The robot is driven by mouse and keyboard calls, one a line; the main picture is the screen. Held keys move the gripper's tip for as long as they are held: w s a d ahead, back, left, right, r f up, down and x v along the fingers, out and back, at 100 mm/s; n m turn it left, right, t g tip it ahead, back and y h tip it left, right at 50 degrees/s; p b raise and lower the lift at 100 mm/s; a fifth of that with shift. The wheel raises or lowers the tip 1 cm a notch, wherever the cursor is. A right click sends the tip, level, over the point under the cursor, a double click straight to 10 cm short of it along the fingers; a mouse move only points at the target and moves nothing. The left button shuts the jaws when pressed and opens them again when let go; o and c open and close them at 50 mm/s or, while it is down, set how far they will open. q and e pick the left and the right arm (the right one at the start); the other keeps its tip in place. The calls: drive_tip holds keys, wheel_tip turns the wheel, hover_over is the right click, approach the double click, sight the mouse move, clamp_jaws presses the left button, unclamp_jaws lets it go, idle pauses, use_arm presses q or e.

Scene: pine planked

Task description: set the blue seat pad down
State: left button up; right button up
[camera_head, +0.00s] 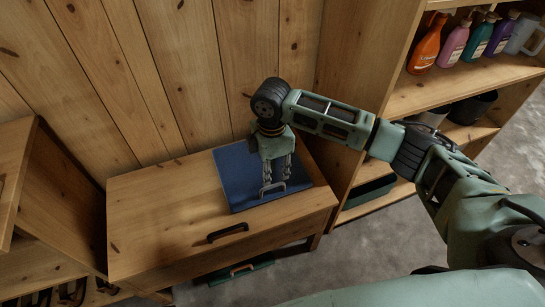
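The blue seat pad (240,178) lies flat on top of the wooden drawer cabinet (150,205), toward its right end. A small grey handle-like piece (272,190) shows near the pad's front edge. My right gripper (276,180) points down over the pad, its two fingers a little apart, with the tips at or just behind the grey piece. I cannot tell whether the fingers touch it or grip it. The gripper and wrist hide part of the pad. My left gripper is not in view.
A wooden shelf unit (420,90) stands close on the right, with several bottles (452,45) and a dark pot (473,107). A plank wall (180,80) is behind. The cabinet top left of the pad is clear. A dark green item (240,270) sits below the cabinet.

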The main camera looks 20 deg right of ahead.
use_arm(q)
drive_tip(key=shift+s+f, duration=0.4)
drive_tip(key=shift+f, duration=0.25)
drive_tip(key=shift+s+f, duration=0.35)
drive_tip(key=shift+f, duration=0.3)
use_arm(e)
drive_tip(key=shift+r, duration=1.9)
